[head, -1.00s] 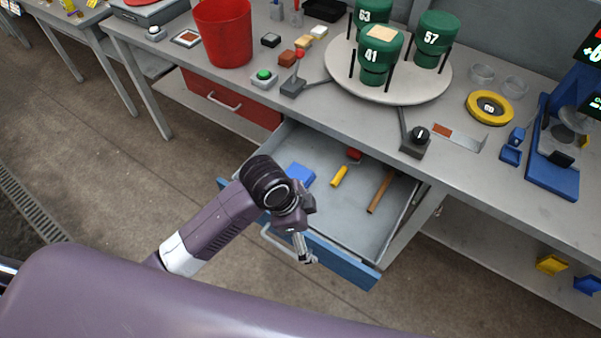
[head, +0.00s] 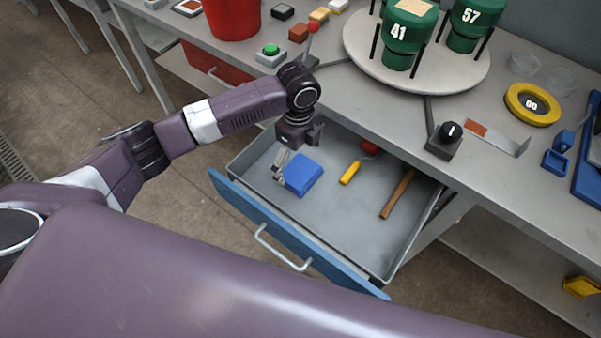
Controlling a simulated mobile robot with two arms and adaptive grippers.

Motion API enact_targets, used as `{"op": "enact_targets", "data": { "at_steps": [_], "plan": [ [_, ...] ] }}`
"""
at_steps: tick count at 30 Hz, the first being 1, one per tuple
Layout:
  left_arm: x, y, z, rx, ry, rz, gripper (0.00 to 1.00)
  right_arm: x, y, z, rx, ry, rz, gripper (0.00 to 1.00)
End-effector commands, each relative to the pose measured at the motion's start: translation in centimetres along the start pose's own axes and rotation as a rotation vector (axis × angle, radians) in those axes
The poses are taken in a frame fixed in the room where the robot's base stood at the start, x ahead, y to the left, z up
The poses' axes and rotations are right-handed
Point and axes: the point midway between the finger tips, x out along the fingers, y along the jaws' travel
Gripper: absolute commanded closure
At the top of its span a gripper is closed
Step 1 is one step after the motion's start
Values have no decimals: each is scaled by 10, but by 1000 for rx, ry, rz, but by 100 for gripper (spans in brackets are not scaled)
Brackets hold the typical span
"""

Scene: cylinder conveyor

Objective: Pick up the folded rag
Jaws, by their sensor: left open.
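The folded rag (head: 305,175) is a blue, flat, squarish bundle lying in the left part of the open drawer (head: 335,232). My left gripper (head: 280,173) points down into the drawer at the left edge of the rag. It is open, with no object seen between its fingers. The fingers are small in view, and I cannot tell whether they touch the rag. My right gripper is not in view.
A yellow-handled tool with a red head (head: 355,166) and a wooden-handled tool (head: 397,193) lie right of the rag.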

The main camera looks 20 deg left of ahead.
Motion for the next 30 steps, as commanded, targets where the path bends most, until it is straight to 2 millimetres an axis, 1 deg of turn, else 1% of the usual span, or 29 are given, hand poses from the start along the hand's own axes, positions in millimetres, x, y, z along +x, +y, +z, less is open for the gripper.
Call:
{"op": "enact_targets", "data": {
  "at_steps": [1,4,10,13,20,30],
  "plan": [
    [5,0,0,0,0,2,0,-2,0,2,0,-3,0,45],
    [18,-2,-1,-1,1,2,0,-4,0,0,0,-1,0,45],
    [46,-5,-1,0,1,1,0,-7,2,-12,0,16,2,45],
    [52,-6,-1,0,0,-1,0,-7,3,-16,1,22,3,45],
    [54,-6,0,0,0,-2,1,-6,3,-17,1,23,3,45],
    [53,-6,0,0,0,-2,39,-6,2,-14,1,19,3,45]
  ]
}}
